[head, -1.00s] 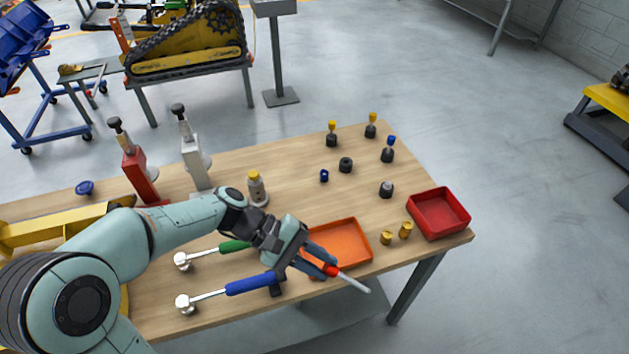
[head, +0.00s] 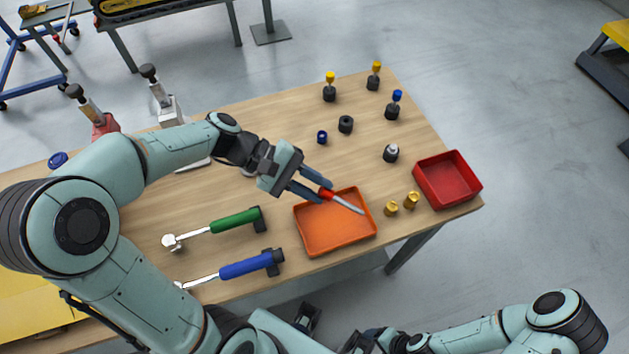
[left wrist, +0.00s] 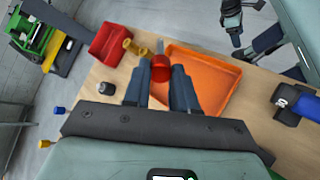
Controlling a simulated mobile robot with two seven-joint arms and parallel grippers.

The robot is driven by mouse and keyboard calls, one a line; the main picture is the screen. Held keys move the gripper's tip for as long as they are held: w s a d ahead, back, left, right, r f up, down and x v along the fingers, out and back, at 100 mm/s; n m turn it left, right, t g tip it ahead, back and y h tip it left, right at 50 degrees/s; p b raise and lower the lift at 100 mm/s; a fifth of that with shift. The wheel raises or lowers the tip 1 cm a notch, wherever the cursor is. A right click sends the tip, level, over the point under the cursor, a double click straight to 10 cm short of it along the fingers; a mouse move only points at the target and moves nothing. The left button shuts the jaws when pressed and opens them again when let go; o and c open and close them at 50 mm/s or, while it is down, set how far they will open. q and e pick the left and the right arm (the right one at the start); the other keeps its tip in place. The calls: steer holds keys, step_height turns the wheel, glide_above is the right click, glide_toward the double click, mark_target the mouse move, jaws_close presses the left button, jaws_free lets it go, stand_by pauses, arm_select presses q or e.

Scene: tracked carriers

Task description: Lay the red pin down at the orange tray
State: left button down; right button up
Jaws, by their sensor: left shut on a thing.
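The red pin (head: 348,205) has a red head and a pale metal shaft. My left gripper (head: 323,191) is shut on its red head, and the shaft points right and toward the front. In the head view the pin overlaps the back right part of the orange tray (head: 310,245), apparently above it. The left wrist view shows the pin's red end (left wrist: 161,69) between the fingers, with the orange tray (left wrist: 215,75) behind. The tray looks empty. Part of my right arm shows at the bottom of the head view; whether its gripper is open is unclear.
Two brass pieces (head: 411,200) and a red tray (head: 475,186) stand right of the orange tray. Green-handled (head: 235,220) and blue-handled (head: 245,267) tools lie to its left. Several small black-based parts stand at the back.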

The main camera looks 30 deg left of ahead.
arm_select(q)
steer(key=shift+a+r+p, duration=0.15)
steer(key=shift+a+p, duration=0.1)
steer(key=shift+p, duration=0.1)
steer(key=shift+n, duration=0.3)
step_height(320, 180, down, 6)
steer(key=b, duration=0.5)
steer(key=shift+a, duration=0.1)
steer(key=shift+f+b, duration=1.25)
steer(key=shift+f, duration=0.35)
arm_select(e)
step_height(320, 180, down, 7)
steer(key=s, duration=0.1)
steer(key=shift+s+r, duration=0.15)
arm_select(q)
steer(key=c, duration=0.8)
jaws_free()
steer(key=p+v, duration=0.1)
steer(key=v, duration=1.2)
steer(key=shift+a+r, duration=0.15)
steer(key=shift+a, duration=0.05)
arm_select(e)
steer(key=shift+s+r, duration=0.15)
steer(key=shift+r, duration=0.3)
